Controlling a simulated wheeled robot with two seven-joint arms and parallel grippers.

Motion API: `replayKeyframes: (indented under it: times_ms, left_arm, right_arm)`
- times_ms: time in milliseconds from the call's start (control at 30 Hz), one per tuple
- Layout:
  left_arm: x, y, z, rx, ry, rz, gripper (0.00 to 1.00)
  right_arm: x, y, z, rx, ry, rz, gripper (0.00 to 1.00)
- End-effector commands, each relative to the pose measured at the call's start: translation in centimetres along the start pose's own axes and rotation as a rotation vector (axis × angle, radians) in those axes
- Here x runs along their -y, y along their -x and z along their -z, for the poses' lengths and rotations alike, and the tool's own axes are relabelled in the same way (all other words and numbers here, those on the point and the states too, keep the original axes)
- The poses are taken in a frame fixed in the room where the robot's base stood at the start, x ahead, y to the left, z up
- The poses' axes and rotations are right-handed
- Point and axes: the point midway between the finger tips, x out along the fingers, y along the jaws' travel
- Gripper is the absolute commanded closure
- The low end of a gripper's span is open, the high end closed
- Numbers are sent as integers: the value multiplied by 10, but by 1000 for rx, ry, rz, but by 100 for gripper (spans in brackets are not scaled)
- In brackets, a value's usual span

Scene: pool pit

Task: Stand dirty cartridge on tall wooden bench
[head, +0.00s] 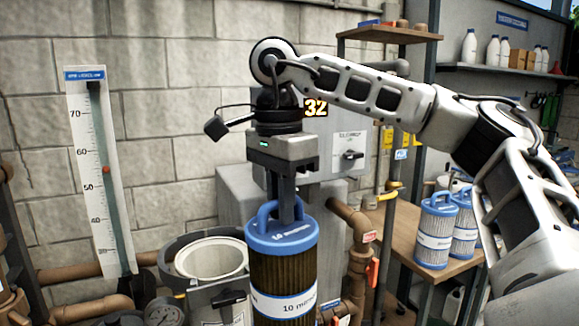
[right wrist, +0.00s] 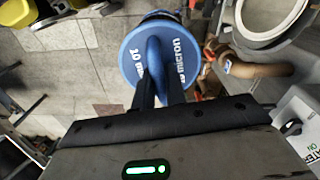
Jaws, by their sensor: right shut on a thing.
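The dirty cartridge (head: 285,270) has a blue cap with a loop handle, brown pleats and a white "10 micron" band. My right gripper (head: 286,212) is shut on its handle, and the cartridge hangs upright below it. In the right wrist view the fingers (right wrist: 161,92) close on the handle over the blue cap (right wrist: 137,62). The cartridge's lower end is out of the head view. A wooden bench (head: 399,233) stands to the right, behind the cartridge. A higher wooden top (head: 385,34) is at the upper right; I cannot tell which is the tall bench. My left gripper is not in view.
Two clean cartridges, one in front (head: 435,232) and one behind (head: 464,228), stand on the lower bench. An open filter housing (head: 215,258) is left of the held cartridge. Brown pipes (head: 352,220) with valves rise between cartridge and bench. A grey cabinet (head: 330,148) stands behind.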

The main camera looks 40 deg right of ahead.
Motion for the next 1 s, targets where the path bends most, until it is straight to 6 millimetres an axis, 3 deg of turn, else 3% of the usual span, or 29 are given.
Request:
replayKeyframes:
  times_ms: [267, 467, 800, 1000]
  left_arm:
    - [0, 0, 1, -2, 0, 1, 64]
    - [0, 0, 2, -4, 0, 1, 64]
    - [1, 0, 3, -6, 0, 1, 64]
    - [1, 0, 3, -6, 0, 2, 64]
  right_arm:
    - [-5, -63, -19, -7, 257, -2, 100]
    - [-12, -121, -36, -11, 501, -3, 100]
    - [-30, -257, -81, -3, 1099, 3, 100]
    - [-42, -318, -103, 5, 1383, 12, 100]
